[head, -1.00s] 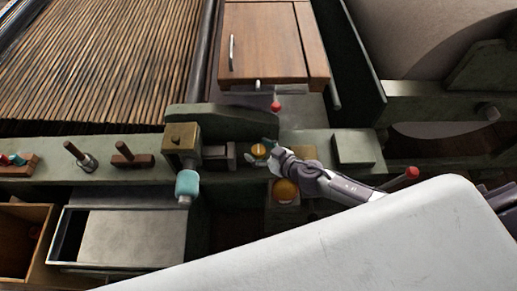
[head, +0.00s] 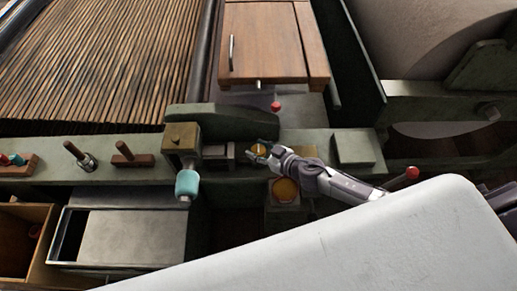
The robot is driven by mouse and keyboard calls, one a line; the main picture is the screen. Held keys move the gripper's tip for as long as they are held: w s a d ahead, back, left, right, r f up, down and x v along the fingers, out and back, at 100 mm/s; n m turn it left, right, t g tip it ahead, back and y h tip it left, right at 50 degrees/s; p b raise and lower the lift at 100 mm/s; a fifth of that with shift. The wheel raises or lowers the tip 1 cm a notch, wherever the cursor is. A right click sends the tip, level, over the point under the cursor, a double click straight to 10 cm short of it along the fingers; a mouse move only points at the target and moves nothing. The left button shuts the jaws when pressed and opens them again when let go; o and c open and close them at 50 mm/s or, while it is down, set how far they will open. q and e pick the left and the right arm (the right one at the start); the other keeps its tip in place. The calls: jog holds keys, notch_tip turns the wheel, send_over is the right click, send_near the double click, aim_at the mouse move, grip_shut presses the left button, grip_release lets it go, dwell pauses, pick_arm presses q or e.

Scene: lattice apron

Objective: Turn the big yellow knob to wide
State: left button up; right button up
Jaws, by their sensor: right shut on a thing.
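A yellow knob (head: 258,151) sits on the machine's green apron, right of a grey block. My right gripper (head: 262,151) reaches in from the right and is shut on this knob, its fingers covering part of it. No wide marking can be read at this size. My left gripper is not in view.
A brass-topped block (head: 181,137) with a turquoise knob (head: 187,184) stands left of the yellow knob. A small red knob (head: 276,106) is behind it. A red-tipped lever (head: 411,173) is beside my right forearm.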

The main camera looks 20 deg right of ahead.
jog(key=n+g+y, duration=0.2)
jog(key=n+y, duration=0.1)
jog(key=shift+w+d+n+g, duration=0.15)
jog(key=shift+n+g, duration=0.15)
jog(key=shift+g, duration=0.1)
jog(key=n+g+y+b, duration=0.1)
jog(key=n+g, duration=0.1)
jog(key=shift+f+n+g+y+b, duration=0.1)
jog(key=shift+n+g+y+b, duration=0.2)
jog(key=shift+n+y+b, duration=0.1)
jog(key=n+g+b, duration=0.2)
jog(key=g+b, duration=0.1)
jog(key=n+g+y+b, duration=0.1)
jog(key=n+g+b, duration=0.2)
jog(key=shift+f+n+y+b, duration=0.15)
jog(key=shift+n+y+b, duration=0.15)
jog(key=shift+b, duration=0.05)
jog(key=shift+r+n+g+b, duration=0.2)
jog(key=shift+n+g+b, duration=0.5)
jog(key=shift+g+b, duration=0.35)
jog(key=o, duration=1.2)
jog(key=shift+c, duration=0.2)
jog(key=v, duration=1.1)
jog(key=shift+d+r, duration=0.25)
jog(key=shift+d, duration=0.05)
